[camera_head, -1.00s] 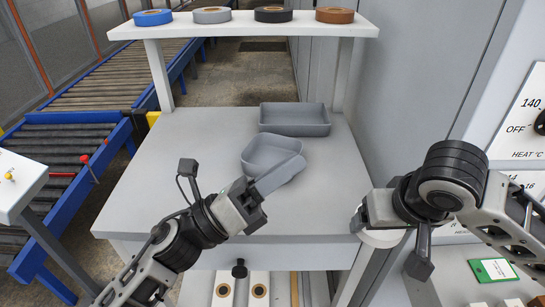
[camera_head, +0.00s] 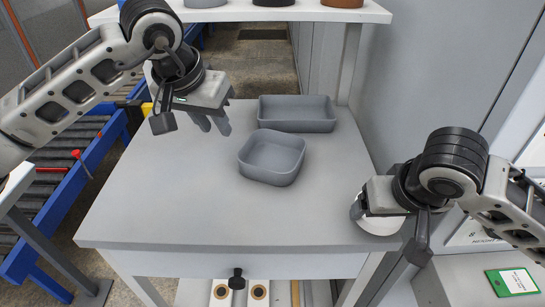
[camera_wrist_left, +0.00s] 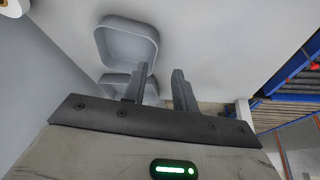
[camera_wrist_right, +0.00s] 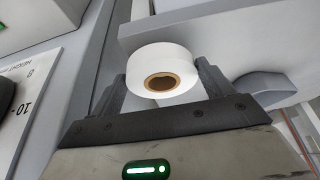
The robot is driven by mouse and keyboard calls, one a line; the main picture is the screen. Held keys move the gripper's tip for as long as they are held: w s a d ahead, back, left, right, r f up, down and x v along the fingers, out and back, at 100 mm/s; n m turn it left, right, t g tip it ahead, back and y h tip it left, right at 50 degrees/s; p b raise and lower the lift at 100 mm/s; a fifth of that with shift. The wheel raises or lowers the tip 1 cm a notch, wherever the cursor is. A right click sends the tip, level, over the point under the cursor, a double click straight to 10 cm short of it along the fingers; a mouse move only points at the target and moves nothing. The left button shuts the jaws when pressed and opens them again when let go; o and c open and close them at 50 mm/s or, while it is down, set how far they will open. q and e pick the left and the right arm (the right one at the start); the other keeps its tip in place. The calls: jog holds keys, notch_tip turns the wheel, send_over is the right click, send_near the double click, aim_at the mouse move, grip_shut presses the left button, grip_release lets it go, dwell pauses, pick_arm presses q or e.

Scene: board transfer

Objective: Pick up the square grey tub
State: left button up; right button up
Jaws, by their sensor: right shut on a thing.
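The square grey tub (camera_head: 272,174), with rounded corners and open top, stands upright on the grey table, empty. It also shows in the left wrist view (camera_wrist_left: 129,57). My left gripper (camera_head: 215,125) is to the left of the tub and apart from it. Its two fingers point down over the table; the left wrist view shows them spread, with nothing between them (camera_wrist_left: 158,88). My right gripper (camera_wrist_right: 160,85) is shut on a white roll with a brown core (camera_wrist_right: 160,58), at the table's front right corner; in the head view the roll (camera_head: 379,222) is partly hidden by the gripper.
A longer rectangular grey tub (camera_head: 297,125) stands just behind the square one. A white shelf (camera_head: 240,14) with several tape rolls spans the back. A grey wall (camera_head: 425,75) bounds the right side. The table's front left (camera_head: 165,205) is clear.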

pick_arm(q)
send_over(237, 154)
jog(key=s+a, duration=0.2)
jog(key=s, duration=0.1)
notch_tip(237, 154, down, 6)
jog(key=r, duration=0.1)
pick_arm(e)
jog(key=shift+r+p, duration=0.4)
jog(key=shift+r, duration=0.05)
pick_arm(q)
jog(key=x, duration=0.3)
jog(key=p+x, duration=0.1)
jog(key=x, duration=0.1)
jog(key=shift+w+d, duration=0.3)
jog(key=shift+d, duration=0.1)
pick_arm(e)
jog(key=shift+r, duration=0.55)
pick_arm(q)
jog(key=shift+w+f, duration=0.2)
jog(key=shift+f, duration=0.25)
grip_shut()
